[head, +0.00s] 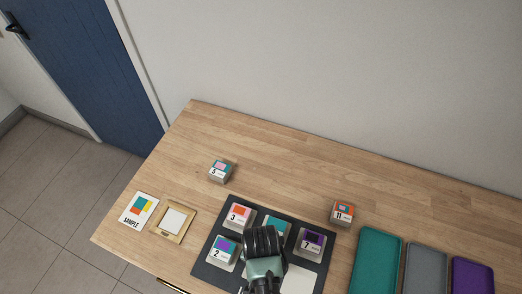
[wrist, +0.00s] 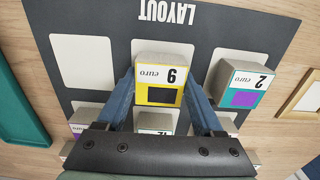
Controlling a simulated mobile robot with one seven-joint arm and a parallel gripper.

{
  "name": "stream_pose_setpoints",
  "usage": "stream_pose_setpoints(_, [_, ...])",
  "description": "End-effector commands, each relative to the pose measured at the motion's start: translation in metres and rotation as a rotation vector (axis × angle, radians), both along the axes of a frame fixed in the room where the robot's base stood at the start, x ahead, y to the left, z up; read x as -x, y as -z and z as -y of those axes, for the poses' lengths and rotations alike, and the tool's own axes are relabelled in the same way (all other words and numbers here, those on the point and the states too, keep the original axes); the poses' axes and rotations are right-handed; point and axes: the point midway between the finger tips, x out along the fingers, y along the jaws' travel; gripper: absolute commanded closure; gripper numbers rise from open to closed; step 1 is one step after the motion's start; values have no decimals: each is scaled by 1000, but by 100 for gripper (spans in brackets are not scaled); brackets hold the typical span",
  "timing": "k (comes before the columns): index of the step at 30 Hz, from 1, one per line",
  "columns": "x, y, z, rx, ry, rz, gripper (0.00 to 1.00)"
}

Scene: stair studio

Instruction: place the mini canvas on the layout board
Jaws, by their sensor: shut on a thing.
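My gripper (wrist: 160,98) is shut on a grey mini canvas (wrist: 159,68) with a yellow-bordered label, a dark patch, a single digit and "euro". In the wrist view it is over the pale middle cell of the edge row nearest the LAYOUT lettering. Whether it touches the board is unclear. In the head view my gripper (head: 264,262) hides it. The dark layout board (head: 207,270) also holds canvas 3 (head: 239,214), canvas 2 (head: 223,250), canvas 7 (head: 311,243) and a teal-topped one (head: 278,226), partly hidden. An empty pale cell (wrist: 83,62) is beside the held canvas.
Canvas 5 (head: 221,171) and canvas 11 (head: 342,212) stand on the wooden table behind the board. A sample card (head: 139,209) and a framed pad (head: 173,221) lie left. Teal (head: 376,262), grey (head: 425,268) and purple (head: 472,275) trays lie right. The table's back middle is clear.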

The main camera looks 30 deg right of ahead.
Motion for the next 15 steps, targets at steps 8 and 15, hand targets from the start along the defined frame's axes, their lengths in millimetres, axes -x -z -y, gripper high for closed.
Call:
stream_pose_setpoints(8, [0, 3, 0, 1, 0, 2, 85])
stream_pose_setpoints(15, [0, 6, 0, 0, 0, 1, 15])
